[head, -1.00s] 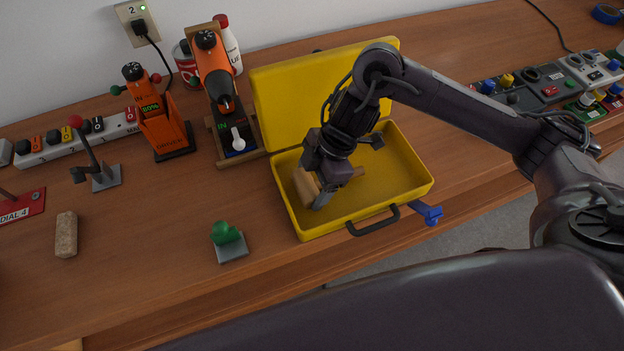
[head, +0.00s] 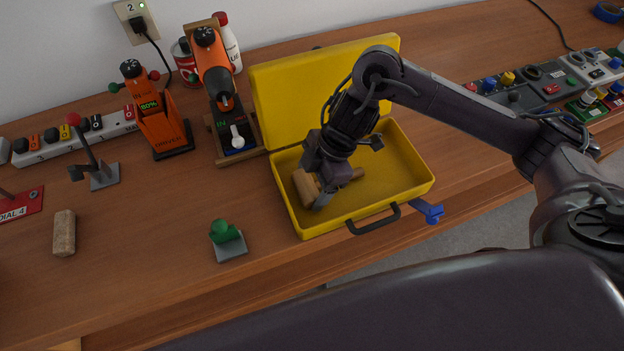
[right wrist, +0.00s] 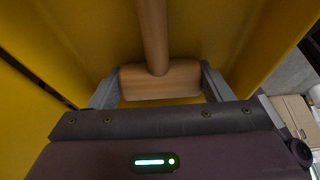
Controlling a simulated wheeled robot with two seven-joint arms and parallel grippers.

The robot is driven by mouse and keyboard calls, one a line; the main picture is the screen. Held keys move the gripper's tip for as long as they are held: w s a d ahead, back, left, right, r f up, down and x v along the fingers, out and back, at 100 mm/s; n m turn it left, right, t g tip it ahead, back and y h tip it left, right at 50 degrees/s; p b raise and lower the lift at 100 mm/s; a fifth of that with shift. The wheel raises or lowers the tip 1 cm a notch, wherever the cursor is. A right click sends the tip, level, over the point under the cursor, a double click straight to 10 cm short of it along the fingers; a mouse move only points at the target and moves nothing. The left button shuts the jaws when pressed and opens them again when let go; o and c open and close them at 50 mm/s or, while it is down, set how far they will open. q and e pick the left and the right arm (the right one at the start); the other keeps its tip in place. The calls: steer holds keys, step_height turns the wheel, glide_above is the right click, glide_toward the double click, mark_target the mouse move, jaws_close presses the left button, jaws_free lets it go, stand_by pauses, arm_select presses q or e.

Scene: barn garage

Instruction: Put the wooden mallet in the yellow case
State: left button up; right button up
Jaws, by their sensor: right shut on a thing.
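The yellow case (head: 400,187) lies open on the workbench, its lid raised at the back and its black handle at the front. The wooden mallet (head: 305,188) is inside the case's walls, near the left side, partly hidden by my gripper. My right gripper (head: 320,196) reaches down into the case and is shut on the mallet's head. In the right wrist view the mallet's head (right wrist: 160,80) sits between the two fingers, with its handle pointing away over the yellow floor. I cannot tell whether the mallet touches the case floor. My left gripper is not in view.
Orange tools stand in holders left of the case, including a driver (head: 160,125). A green knob on a grey base (head: 229,243) and a cork-coloured block (head: 64,233) lie at the front left. A blue clamp (head: 429,211) sits at the bench edge. Control boxes (head: 520,95) stand at the right.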

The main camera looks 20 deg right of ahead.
steer(key=o, duration=1.2)
